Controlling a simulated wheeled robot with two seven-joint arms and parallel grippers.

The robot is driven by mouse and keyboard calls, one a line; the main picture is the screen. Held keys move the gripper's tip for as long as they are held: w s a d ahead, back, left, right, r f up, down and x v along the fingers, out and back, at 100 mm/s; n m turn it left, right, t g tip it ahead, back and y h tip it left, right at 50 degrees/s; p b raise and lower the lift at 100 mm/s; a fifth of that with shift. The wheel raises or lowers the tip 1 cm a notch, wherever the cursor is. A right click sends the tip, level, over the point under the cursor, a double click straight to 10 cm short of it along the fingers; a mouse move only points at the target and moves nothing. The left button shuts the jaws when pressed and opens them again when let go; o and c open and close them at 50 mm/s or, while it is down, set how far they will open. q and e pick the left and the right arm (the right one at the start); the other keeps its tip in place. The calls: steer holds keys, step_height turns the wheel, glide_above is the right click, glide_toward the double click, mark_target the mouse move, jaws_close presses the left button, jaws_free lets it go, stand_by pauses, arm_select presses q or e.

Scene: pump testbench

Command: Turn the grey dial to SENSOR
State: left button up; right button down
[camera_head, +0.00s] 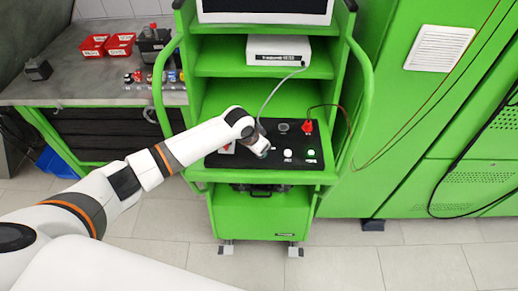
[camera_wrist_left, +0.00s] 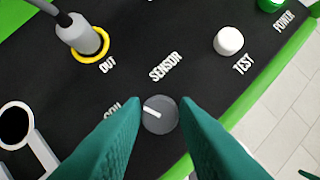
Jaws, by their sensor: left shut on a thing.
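In the left wrist view the grey dial (camera_wrist_left: 160,115) sits on the black panel between the two teal fingers of my left gripper (camera_wrist_left: 161,106). The fingers are shut on the dial's sides. The dial's white mark points to the upper left, between the SENSOR label (camera_wrist_left: 166,67) above and a partly hidden label (camera_wrist_left: 113,110) at left, nearer the hidden one. In the head view my left gripper (camera_head: 260,150) reaches down to the panel and hides the dial. My right gripper is in neither view.
A grey plug (camera_wrist_left: 82,35) stands in a yellow-ringed socket by OUT. The white TEST button (camera_wrist_left: 229,40) and green POWER button (camera_wrist_left: 271,4) are at upper right. The black panel (camera_head: 219,160) lies on a green cart, with a red plug (camera_head: 307,127) at its back.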

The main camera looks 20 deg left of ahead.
arm_select(q)
steer(key=m+h+b, duration=0.1)
steer(key=m, duration=0.1)
steer(key=shift+w+a+f+m+g, duration=0.1)
steer(key=shift+m+g, duration=0.2)
steer(key=shift+m, duration=0.1)
steer(key=shift+m+h+b, duration=0.3)
steer(key=shift+m+b, duration=0.15)
steer(key=shift+m, duration=0.45)
steer(key=m+b, duration=0.1)
steer(key=m+g+b, duration=0.1)
steer(key=m, duration=0.1)
steer(key=shift+w+f+m+g+h+b, duration=0.1)
steer(key=shift+w+m+g+h+b, duration=0.05)
steer(key=shift+m+g+h+b, duration=0.2)
steer(key=shift+a+m+g+b, duration=0.1)
steer(key=shift+m+g+b, duration=0.55)
steer(key=shift+m+b, duration=0.95)
steer(key=shift+r+m, duration=0.2)
steer(key=shift+m, duration=0.05)
steer(key=o, duration=1)
steer(key=shift+r, duration=0.1)
